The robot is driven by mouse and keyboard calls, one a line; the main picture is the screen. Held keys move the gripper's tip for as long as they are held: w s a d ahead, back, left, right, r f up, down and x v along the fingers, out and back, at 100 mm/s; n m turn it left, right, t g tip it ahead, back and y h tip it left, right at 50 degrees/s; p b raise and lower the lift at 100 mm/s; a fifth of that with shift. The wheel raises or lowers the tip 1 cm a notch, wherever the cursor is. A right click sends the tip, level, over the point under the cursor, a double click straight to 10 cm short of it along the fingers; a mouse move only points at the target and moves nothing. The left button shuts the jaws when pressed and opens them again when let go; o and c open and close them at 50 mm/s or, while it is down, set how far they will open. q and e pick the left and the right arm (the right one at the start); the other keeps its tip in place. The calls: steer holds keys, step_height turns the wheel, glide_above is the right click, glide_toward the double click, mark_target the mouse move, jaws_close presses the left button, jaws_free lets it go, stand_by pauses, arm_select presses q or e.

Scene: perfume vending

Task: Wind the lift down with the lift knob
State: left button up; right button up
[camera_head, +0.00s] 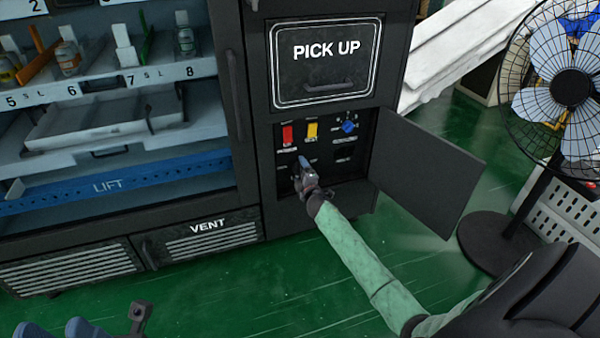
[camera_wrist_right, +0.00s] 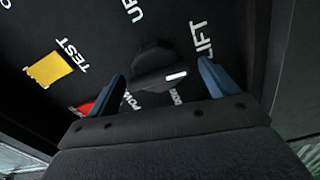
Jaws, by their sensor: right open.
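The dark lift knob (camera_wrist_right: 150,65), with a white mark on it, shows in the right wrist view beside the LIFT lettering. My right gripper (camera_head: 304,163) is open at the lower left of the control panel. Its two blue fingers (camera_wrist_right: 162,88) stand on either side of the knob, and I cannot tell whether they touch it. In the head view the gripper hides the knob. The blue lift (camera_head: 120,184) is a wide bar low inside the machine, below the shelves. My left gripper (camera_head: 54,328) shows only partly at the bottom left edge, away from the machine.
The open panel door (camera_head: 425,180) sticks out right of my right forearm. A fan (camera_head: 570,88) stands at the right. Green floor before the machine is clear.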

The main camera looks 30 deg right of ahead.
steer(key=p+v, duration=0.1)
steer(key=v, duration=0.6)
